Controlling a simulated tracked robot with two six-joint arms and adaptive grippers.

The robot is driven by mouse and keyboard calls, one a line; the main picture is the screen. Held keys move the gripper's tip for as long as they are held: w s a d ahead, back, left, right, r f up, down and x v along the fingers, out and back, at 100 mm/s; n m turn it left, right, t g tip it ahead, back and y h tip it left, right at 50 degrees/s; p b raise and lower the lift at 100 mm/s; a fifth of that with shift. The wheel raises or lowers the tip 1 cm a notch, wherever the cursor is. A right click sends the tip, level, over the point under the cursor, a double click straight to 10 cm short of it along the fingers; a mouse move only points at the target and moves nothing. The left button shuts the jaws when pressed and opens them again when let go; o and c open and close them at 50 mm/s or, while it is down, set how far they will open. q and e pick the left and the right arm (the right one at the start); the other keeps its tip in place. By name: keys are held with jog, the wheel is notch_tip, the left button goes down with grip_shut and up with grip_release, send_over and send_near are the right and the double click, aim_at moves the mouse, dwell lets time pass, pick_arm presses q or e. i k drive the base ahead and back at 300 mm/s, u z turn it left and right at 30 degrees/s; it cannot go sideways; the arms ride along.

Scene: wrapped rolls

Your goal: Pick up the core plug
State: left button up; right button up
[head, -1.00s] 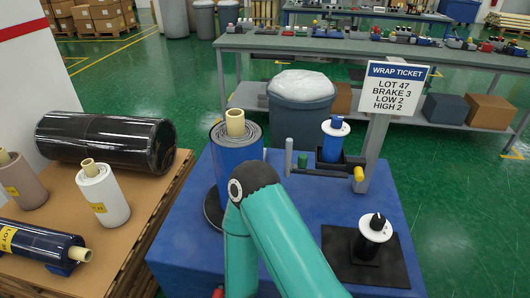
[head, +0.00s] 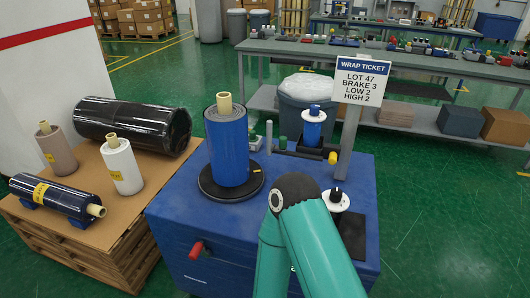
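I cannot tell for certain which part is the core plug. A blue wrapped roll (head: 228,150) stands upright on a black round turntable (head: 212,192), with a tan core (head: 224,104) sticking out of its top. Behind it to the right is a smaller blue spool (head: 313,128) with a white disc and blue knob on top. A white disc with a black knob (head: 336,197) sits at the right of the blue machine, partly hidden by my teal arm. Neither gripper shows; only a bent teal arm of mine rises from the bottom edge.
A wooden-topped stand (head: 75,238) at left holds a black wrapped roll (head: 135,122), white and brown upright rolls, and a dark blue lying roll (head: 55,197). The wrap ticket sign (head: 361,82) stands behind. Green floor is clear at right.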

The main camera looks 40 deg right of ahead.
aim_at(253, 138)
jog(key=z, duration=0.05)
jog(key=k, duration=1.45)
jog(key=z, duration=0.85)
jog(key=i, duration=1)
jog(key=u, duration=0.05)
